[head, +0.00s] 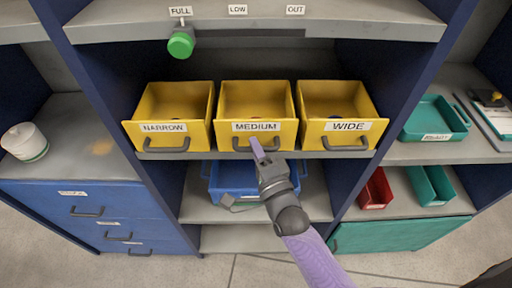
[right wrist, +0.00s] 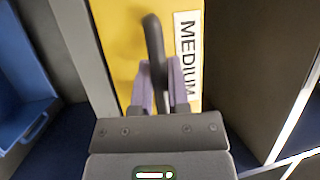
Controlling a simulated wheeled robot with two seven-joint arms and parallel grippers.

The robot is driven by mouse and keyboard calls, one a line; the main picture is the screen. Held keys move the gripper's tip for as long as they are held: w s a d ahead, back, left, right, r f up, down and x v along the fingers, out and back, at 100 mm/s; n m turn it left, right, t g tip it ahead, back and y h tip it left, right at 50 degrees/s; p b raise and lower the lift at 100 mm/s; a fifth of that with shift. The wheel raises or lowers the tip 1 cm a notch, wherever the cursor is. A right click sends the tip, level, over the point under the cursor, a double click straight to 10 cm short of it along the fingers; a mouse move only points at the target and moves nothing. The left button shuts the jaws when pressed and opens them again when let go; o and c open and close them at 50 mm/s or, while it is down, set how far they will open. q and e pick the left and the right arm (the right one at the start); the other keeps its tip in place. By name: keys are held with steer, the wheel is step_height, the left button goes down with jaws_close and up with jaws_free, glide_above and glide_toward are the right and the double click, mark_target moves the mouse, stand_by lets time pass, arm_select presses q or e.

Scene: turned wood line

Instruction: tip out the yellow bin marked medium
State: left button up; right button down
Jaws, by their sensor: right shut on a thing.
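The yellow bin marked MEDIUM (head: 283,98) sits on the shelf between two other yellow bins in the head view. Its front label and dark handle also show in the right wrist view, where the bin's front (right wrist: 122,38) fills the upper middle. My right gripper (head: 257,148) is at the front of this bin, with its purple fingers (right wrist: 160,88) on either side of the dark handle (right wrist: 153,45). It is shut on the handle. The inside of the bin shows little, and I cannot tell what lies in it. My left gripper is not in view.
The yellow bins marked NARROW (head: 172,103) and WIDE (head: 338,103) stand close on both sides. A blue bin (head: 228,181) is on the shelf below, partly behind my arm. A green knob (head: 181,45) hangs from the upper shelf. Green trays (head: 434,118) are at the right.

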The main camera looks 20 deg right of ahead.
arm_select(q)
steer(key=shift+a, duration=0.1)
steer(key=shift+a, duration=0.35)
arm_select(e)
steer(key=shift+f, duration=0.1)
arm_select(q)
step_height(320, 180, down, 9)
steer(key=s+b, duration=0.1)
steer(key=b, duration=0.8)
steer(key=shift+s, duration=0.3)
arm_select(e)
steer(key=n+t, duration=0.1)
steer(key=s+f+n+t+y, duration=0.1)
steer(key=t, duration=0.1)
steer(key=f+n+t+y, duration=0.1)
steer(key=shift+s+a, duration=0.2)
steer(key=shift+s, duration=0.1)
steer(key=c, duration=0.6)
jaws_free()
